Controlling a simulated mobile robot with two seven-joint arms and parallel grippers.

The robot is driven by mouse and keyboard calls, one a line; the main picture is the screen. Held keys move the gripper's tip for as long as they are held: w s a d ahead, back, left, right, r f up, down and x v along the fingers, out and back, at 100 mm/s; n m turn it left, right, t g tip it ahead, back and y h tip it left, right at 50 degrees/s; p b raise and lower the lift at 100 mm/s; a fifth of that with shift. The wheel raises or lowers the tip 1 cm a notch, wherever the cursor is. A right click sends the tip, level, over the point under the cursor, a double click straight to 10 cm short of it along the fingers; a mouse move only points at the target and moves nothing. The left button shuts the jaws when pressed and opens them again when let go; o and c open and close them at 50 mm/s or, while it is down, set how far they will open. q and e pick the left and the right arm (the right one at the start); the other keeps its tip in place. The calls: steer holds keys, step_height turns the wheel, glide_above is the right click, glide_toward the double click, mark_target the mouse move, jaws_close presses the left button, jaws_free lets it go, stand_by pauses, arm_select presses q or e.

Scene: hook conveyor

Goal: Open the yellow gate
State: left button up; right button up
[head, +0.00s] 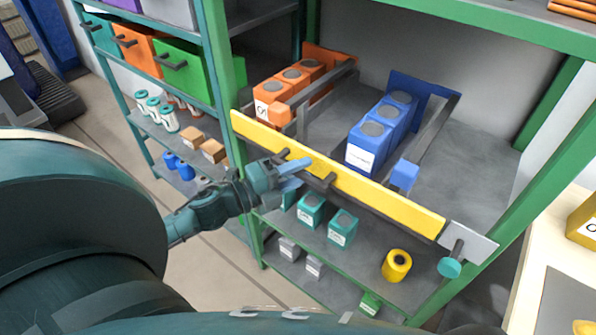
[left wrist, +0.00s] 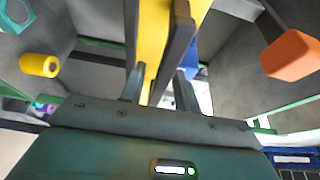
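The yellow gate (head: 375,196) is a long flat bar across the front of the green shelf's upper level, in front of the orange and blue boxes. A dark handle (head: 319,181) stands out from its front; in the left wrist view the dark handle bar (left wrist: 175,48) runs beside the yellow gate (left wrist: 152,38). My left gripper (head: 292,176) is at the handle, its light blue fingers spread. In the left wrist view the fingers (left wrist: 158,86) stand apart, with the handle's end between them; I cannot tell whether they touch it. My right gripper is not in view.
A grey plate with a teal knob (head: 449,267) sits at the gate's right end. Blue boxes (head: 366,148) and orange boxes (head: 273,91) stand behind the gate. Teal boxes (head: 311,208) and a yellow cylinder (head: 396,265) are on the shelf below. A green post (head: 545,150) is at right.

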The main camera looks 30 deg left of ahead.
arm_select(q)
jaws_close()
stand_by(0.4)
